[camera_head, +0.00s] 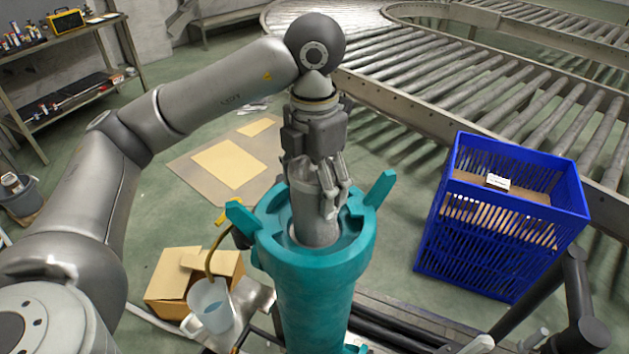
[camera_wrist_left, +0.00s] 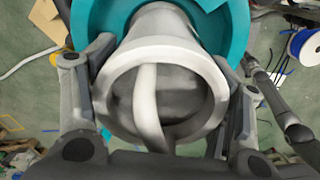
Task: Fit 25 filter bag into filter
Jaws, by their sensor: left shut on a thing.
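The filter is a teal upright cylinder (camera_head: 313,285) with an open top and raised lugs on its rim; its rim also shows in the left wrist view (camera_wrist_left: 234,40). My left gripper (camera_head: 322,200) is over the filter's mouth, pointing down. It is shut on the grey filter bag (camera_head: 315,222), with fingers on both sides of the bag's top ring. The bag stands about upright, its lower part inside the filter's opening and hidden. In the left wrist view, the bag's round ring (camera_wrist_left: 212,85) and pale handle strap (camera_wrist_left: 147,105) face the camera. My right gripper is out of view.
A blue crate (camera_head: 480,245) with a white label inside stands at the right. A cardboard box (camera_head: 172,287) and a clear jug (camera_head: 211,305) are at the lower left beside the filter. A roller conveyor (camera_head: 450,70) runs behind. Flattened cardboard (camera_head: 230,163) lies on the floor.

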